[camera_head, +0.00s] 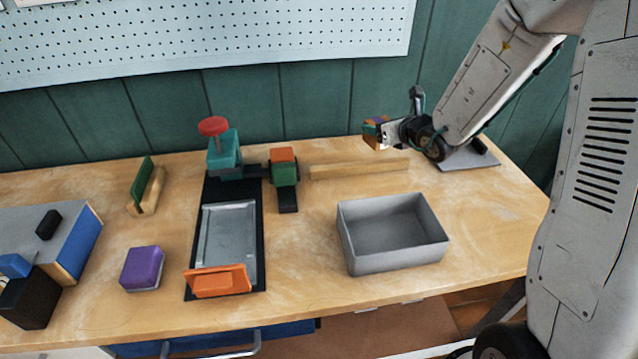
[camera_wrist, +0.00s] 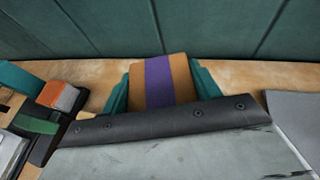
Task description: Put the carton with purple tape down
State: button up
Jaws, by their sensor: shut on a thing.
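The carton with purple tape (camera_wrist: 160,80) is brown with a purple strip down its middle. My gripper (camera_head: 378,134) is shut on it, with a teal finger on each side in the wrist view. In the head view the carton (camera_head: 372,128) is small and partly hidden by my gripper. It appears held above the back right part of the workbench (camera_head: 480,240), near the wooden strip. The wrist view's lower part is filled by a grey and black part of my own gripper, which hides what lies below.
An open, empty grey bin (camera_head: 393,262) stands at the right front. A wooden strip (camera_head: 358,169) lies behind it. A flat grey plate (camera_head: 468,160) lies at the back right. A black-based fixture (camera_head: 258,240), purple block (camera_head: 142,268) and green-backed brush (camera_head: 147,187) stand further left.

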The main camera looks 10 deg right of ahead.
aim_at(360, 168)
jog(key=a+r+n+y, duration=0.1)
jog(key=a+r+n+g+y, duration=0.1)
jog(key=a+n+y, duration=0.1)
jog(key=shift+s+a+r, duration=0.1)
jog(key=shift+a+r, duration=0.1)
jog(key=shift+r, duration=0.05)
jog(key=s+a+r+n+g+y, duration=0.1)
jog(key=s+a+n+g+y, duration=0.1)
jog(key=s+n+g+y, duration=0.45)
jog(key=shift+n+g+h, duration=0.25)
jog(key=shift+n+h, duration=0.1)
jog(key=shift+h, duration=0.2)
jog(key=s+f, duration=0.2)
jog(key=f, duration=0.1)
jog(key=s+f, duration=0.1)
jog(key=f, duration=0.1)
jog(key=shift+a+f, duration=0.1)
jog(key=shift+a, duration=0.1)
jog(key=shift+f, duration=2.25)
jog(key=shift+f, duration=0.1)
jog(key=o, duration=1.1)
